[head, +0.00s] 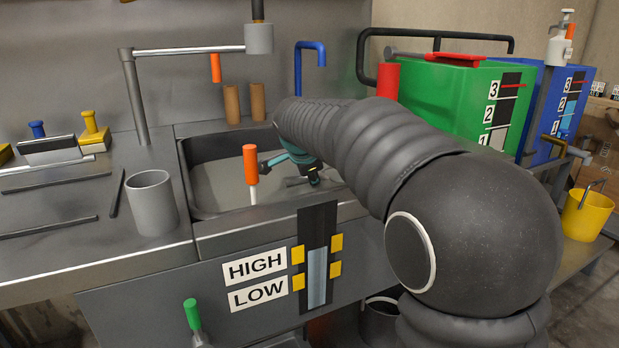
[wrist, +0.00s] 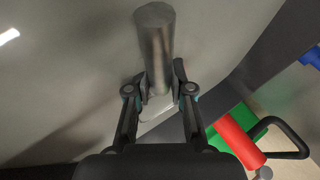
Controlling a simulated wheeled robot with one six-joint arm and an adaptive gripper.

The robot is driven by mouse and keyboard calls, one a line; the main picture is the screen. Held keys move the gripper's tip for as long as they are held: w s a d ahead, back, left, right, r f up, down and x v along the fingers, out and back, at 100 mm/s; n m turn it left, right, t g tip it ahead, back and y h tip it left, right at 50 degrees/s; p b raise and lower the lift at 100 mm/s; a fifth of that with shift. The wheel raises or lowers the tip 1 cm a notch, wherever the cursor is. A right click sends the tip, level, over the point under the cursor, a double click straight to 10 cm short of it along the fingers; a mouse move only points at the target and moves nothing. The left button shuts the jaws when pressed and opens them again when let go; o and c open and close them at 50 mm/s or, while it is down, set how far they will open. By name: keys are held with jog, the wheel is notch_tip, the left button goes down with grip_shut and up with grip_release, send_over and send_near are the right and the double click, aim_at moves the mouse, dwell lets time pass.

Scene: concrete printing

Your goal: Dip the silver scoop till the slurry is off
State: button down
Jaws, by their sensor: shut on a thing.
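My gripper (wrist: 157,88) is shut on the silver scoop (wrist: 155,45), a grey metal cylinder that sticks out past the fingertips in the wrist view. A pale flat piece shows between the fingers; I cannot tell if it is part of the scoop. In the head view my gripper (head: 292,172) is low inside the sink (head: 196,205), over or in its grey contents (head: 222,182). The scoop cannot be made out clearly there, and whether slurry is on it cannot be told.
An orange-handled lever (head: 250,165) stands at the sink's front edge, close left of my gripper. A grey cup (head: 152,205) stands left of the sink. Green (head: 450,95) and blue (head: 560,110) bins are at the right. A blue tap (head: 310,55) rises behind.

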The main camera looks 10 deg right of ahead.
jog(key=shift+a, duration=0.15)
jog(key=shift+s+a+b, duration=0.35)
jog(key=shift+a+b, duration=0.1)
jog(key=shift+a, duration=0.35)
jog(key=shift+d, duration=0.1)
jog(key=shift+w+d, duration=0.35)
jog(key=shift+d, duration=0.55)
jog(key=shift+a, duration=0.2)
jog(key=shift+s+a+b, duration=0.35)
jog(key=shift+a+b, duration=0.1)
jog(key=shift+a, duration=0.35)
jog(key=shift+d, duration=0.1)
jog(key=shift+w+d, duration=0.35)
jog(key=shift+d, duration=0.5)
